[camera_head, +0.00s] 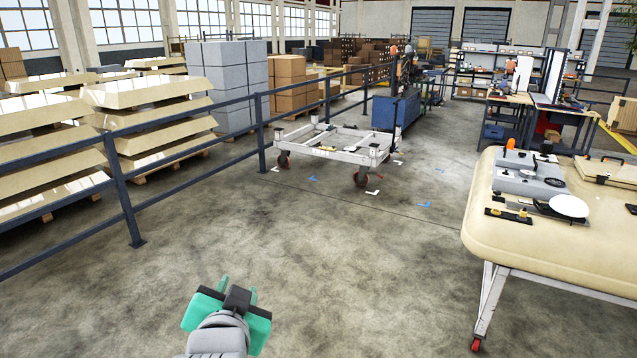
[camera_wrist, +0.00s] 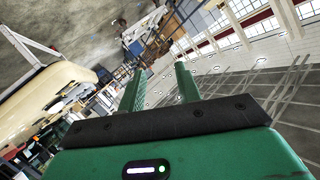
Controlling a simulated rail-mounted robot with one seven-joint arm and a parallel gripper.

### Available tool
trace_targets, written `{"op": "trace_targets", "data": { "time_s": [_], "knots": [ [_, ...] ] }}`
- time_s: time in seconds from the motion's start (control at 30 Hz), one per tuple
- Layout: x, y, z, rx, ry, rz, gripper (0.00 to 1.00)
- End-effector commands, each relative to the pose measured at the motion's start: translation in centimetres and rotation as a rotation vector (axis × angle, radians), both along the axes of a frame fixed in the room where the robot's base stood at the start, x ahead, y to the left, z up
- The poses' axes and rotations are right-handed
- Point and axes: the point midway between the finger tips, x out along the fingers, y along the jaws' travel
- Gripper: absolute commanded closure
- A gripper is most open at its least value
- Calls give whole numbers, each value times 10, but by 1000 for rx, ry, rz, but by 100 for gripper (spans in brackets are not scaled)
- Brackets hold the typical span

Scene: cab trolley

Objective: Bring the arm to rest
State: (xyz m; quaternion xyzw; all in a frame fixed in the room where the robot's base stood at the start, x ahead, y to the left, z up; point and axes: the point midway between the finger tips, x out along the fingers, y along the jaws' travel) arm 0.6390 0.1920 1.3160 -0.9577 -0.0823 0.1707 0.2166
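My gripper (camera_head: 238,287) is at the lower middle of the head view, held over bare concrete floor. It is green with a dark bracket, and its fingers point away from me. In the wrist view my gripper (camera_wrist: 161,72) shows two green fingers standing apart with nothing between them. It is clear of the trolley and the railing. The wrist view is strongly tilted, with windows at upper right and the cream surface at left.
A dark railing (camera_head: 120,187) runs along the left. An empty white cart (camera_head: 335,143) stands farther back.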

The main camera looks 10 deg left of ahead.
Motion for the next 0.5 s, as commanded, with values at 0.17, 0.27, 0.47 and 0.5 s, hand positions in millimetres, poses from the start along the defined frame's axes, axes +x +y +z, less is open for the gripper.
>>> {"op": "trace_targets", "data": {
  "time_s": [0.17, 0.27, 0.47, 0.5],
  "knots": [
    [-50, -101, 116, -124, -413, -98, 66],
    [-99, -144, 172, -218, -627, -168, 66],
    [-205, -194, 276, -396, -959, -308, 66],
    [-201, -192, 304, -390, -949, -301, 66]
  ]
}}
